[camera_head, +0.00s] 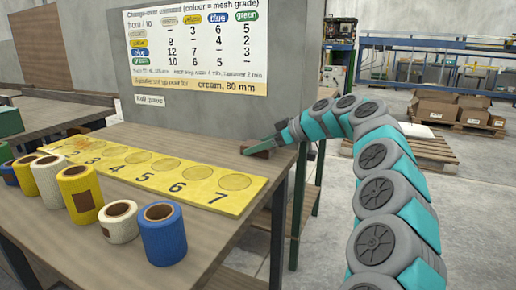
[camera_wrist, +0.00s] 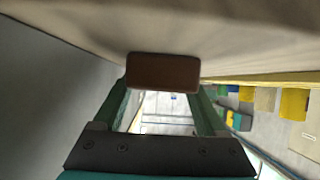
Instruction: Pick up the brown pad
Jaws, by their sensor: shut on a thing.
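The brown pad (camera_head: 257,151) is a small dark block at the back right of the wooden table, near the foot of the grey panel. In the wrist view the brown pad (camera_wrist: 162,70) spans the gap between the two green fingertips. My gripper (camera_head: 268,145) reaches in from the right and is shut on the pad. In the wrist view my gripper (camera_wrist: 163,88) has a finger at each side of the pad. The pad is at or very near the table surface; I cannot tell whether it touches.
A yellow strip (camera_head: 158,172) with numbered circles lies along the table (camera_head: 225,235). Several tape rolls, such as a blue roll (camera_head: 163,235), stand in front of it. A grey panel (camera_head: 200,115) with a printed sign (camera_head: 195,50) rises behind. Pallets with boxes (camera_head: 452,108) stand far right.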

